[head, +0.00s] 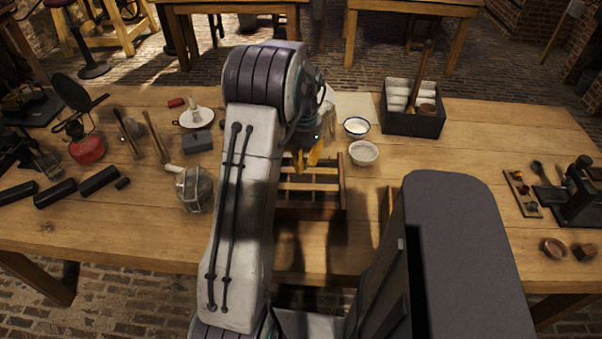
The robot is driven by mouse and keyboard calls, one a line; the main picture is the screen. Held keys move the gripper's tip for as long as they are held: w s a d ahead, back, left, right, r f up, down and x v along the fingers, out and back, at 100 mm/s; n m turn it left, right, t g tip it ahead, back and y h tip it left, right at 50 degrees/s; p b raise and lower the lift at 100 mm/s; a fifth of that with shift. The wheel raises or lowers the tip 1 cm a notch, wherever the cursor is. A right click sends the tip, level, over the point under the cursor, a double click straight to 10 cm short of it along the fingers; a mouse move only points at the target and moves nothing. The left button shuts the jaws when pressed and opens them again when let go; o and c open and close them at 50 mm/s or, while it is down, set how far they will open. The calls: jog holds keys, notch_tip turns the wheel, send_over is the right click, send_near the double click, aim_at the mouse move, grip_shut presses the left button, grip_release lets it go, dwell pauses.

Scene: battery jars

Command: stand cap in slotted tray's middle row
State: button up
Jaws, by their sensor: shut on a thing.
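The slotted tray (343,190) is a brown wooden rack with cross bars, on the table in the middle of the head view. My arm hides its left part. My gripper (307,160) has yellow fingers and is over the far end of the tray, pointing down. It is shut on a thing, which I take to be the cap. The cap itself is too small and hidden by the fingers to make out, so I cannot tell its tilt or whether it touches the tray.
Two white bowls (363,153) stand just right of the tray's far end. A dark box (414,122) with white rolls is behind them. A glass jar (194,190) stands left of my arm. Tools and a red flask (87,150) are farther left.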

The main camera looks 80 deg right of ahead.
aim_at(301, 178)
jog(key=shift+w+a+f, duration=0.15)
jog(key=shift+w+f, duration=0.05)
jog(key=shift+w, duration=0.05)
jog(key=shift+f, duration=2)
jog(key=shift+a+f+b, duration=0.1)
jog(key=shift+f+b, duration=0.3)
jog(key=shift+f, duration=0.2)
grip_shut()
jog(key=o, duration=0.8)
grip_release()
jog(key=shift+a+f, duration=0.1)
jog(key=shift+f, duration=0.05)
jog(key=r+p, duration=0.1)
jog(key=r, duration=1.2)
jog(key=shift+d+r, duration=0.2)
jog(key=shift+r, duration=0.1)
